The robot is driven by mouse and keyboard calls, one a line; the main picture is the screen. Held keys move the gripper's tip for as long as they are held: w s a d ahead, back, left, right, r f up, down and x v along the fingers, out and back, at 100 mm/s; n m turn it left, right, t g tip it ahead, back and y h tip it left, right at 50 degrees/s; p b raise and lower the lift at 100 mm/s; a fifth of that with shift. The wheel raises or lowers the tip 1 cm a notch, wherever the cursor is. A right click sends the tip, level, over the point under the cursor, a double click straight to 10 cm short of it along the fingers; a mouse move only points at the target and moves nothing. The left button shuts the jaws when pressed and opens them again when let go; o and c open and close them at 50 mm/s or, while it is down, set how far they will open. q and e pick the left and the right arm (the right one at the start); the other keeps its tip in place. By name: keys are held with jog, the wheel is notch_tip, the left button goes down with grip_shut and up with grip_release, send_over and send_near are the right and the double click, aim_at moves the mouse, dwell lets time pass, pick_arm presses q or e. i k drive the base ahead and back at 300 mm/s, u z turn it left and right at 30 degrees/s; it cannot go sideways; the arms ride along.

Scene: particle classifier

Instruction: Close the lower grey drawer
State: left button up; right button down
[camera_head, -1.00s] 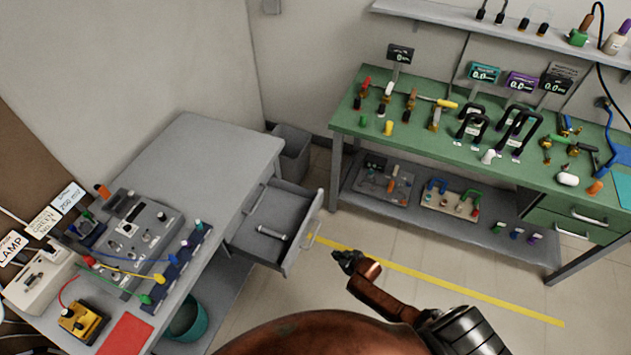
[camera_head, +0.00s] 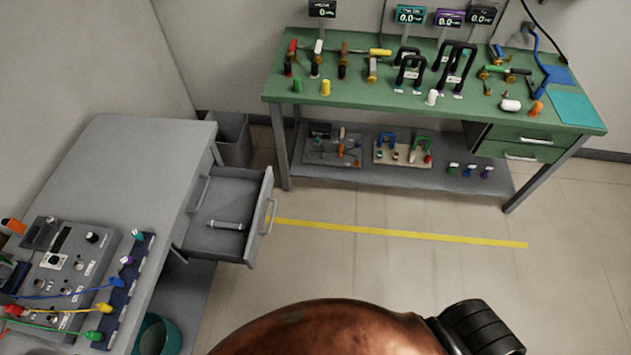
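The lower grey drawer (camera_head: 250,247) is pulled out of the right side of the grey bench (camera_head: 125,165) and juts toward the open floor. Its front carries a pale handle (camera_head: 268,216) and faces right. A small grey cylindrical object (camera_head: 225,225) lies inside it. Another handle (camera_head: 198,194) is on the bench side just above the open drawer. Neither of my grippers is in view. Only copper and dark parts of my own body show at the bottom edge.
A grey bin (camera_head: 232,135) stands behind the drawer. A green workbench (camera_head: 340,103) with tools and its own green drawers (camera_head: 520,147) stands at the back. A teal bin (camera_head: 158,335) is below the grey bench. Floor right of the drawer is clear, crossed by a yellow line (camera_head: 400,235).

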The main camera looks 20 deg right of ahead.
aim_at(234, 195)
jog(key=z, duration=1.7)
jog(key=i, duration=0.8)
jog(key=u, duration=1.8)
